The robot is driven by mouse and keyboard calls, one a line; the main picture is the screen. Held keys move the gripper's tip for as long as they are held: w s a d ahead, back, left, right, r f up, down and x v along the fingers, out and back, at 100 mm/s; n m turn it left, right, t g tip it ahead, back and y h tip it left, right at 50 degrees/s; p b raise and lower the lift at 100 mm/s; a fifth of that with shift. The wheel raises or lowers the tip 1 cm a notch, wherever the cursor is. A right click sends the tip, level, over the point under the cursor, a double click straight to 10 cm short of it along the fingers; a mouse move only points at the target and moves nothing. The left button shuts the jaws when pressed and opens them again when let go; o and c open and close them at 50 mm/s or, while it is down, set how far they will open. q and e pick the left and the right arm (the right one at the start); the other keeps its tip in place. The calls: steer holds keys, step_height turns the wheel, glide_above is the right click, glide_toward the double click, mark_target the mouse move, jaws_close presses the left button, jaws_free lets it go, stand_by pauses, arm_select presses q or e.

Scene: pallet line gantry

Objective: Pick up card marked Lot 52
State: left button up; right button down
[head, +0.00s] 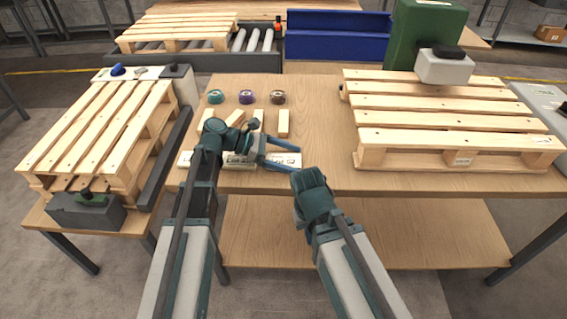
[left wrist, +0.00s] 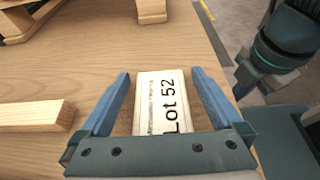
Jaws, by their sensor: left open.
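The card marked Lot 52 (left wrist: 160,98) is white with black print. In the left wrist view it lies on the wooden table between the two blue fingers of my left gripper (left wrist: 161,76). The fingers are open, with a narrow gap on either side of the card. In the head view my left gripper (head: 282,153) is low over the table's front edge, and part of the Lot 52 card (head: 285,159) shows between its fingers. Another printed card (head: 238,160) lies to the left, partly covered by my left arm. My right arm ends just in front of the table edge; its fingers cannot be made out.
Several wooden blocks (head: 283,123) and teal, purple and brown rolls (head: 246,97) lie behind the cards. A pallet (head: 450,113) fills the table's right side; another pallet (head: 97,130) stands at the left. My right wrist (left wrist: 285,35) is close to the left gripper. Bare table shows right of the rolls.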

mark_target(291, 160)
arm_select(q)
steer(key=c, duration=1.3)
steer(key=shift+r, duration=0.2)
step_height(291, 160, up, 10)
steer(key=p, duration=1)
